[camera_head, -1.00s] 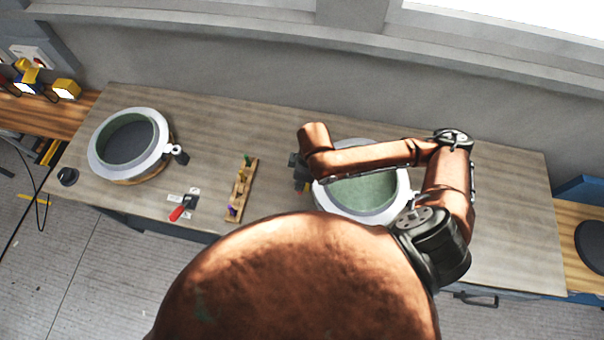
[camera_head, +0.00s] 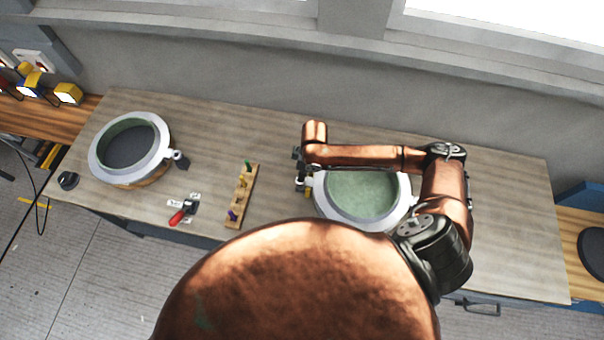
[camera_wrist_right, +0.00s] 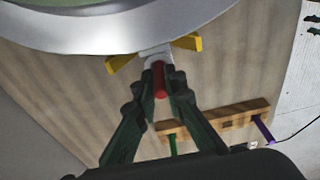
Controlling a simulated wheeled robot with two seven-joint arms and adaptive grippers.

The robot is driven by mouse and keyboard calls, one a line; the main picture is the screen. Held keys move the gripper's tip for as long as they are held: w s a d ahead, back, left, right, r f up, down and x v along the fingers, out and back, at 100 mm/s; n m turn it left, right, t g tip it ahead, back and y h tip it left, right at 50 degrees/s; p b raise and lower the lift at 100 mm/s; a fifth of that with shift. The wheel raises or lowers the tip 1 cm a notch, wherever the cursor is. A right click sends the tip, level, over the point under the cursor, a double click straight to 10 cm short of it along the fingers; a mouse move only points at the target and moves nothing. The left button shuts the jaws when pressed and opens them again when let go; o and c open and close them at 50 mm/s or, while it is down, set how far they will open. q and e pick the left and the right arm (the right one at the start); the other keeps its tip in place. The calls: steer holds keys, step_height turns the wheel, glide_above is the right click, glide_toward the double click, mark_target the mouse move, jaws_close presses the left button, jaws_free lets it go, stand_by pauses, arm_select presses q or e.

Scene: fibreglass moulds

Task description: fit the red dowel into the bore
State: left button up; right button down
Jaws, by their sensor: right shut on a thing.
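The red dowel (camera_wrist_right: 160,80) is between the fingertips of my right gripper (camera_wrist_right: 159,84) in the right wrist view. The gripper is shut on it. The dowel's far end overlaps a pale lug (camera_wrist_right: 155,54) on the rim of the right mould (camera_wrist_right: 110,33). I cannot tell whether it touches the lug or is above it, and the bore itself is not visible. In the head view my right gripper (camera_head: 301,180) is at the left side of the right mould (camera_head: 410,206), partly under my arm. My left gripper is not in view.
Yellow pieces (camera_wrist_right: 185,43) flank the lug. A wooden rack (camera_head: 243,190) holds a green and a purple dowel. A second mould (camera_head: 99,163) stands at left. A red-handled device (camera_head: 182,214) lies near the front edge. The table between rack and left mould is mostly clear.

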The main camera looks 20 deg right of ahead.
steer(key=shift+f, duration=0.2)
steer(key=c, duration=2)
jaws_free()
steer(key=shift+r, duration=0.1)
steer(key=r, duration=0.4)
steer(key=d+r, duration=0.1)
steer(key=r, duration=0.3)
steer(key=s+r, duration=0.1)
steer(key=r, duration=0.2)
steer(key=shift+d+r, duration=0.2)
steer(key=shift+r, duration=0.2)
steer(key=shift+s+d+f, duration=0.1)
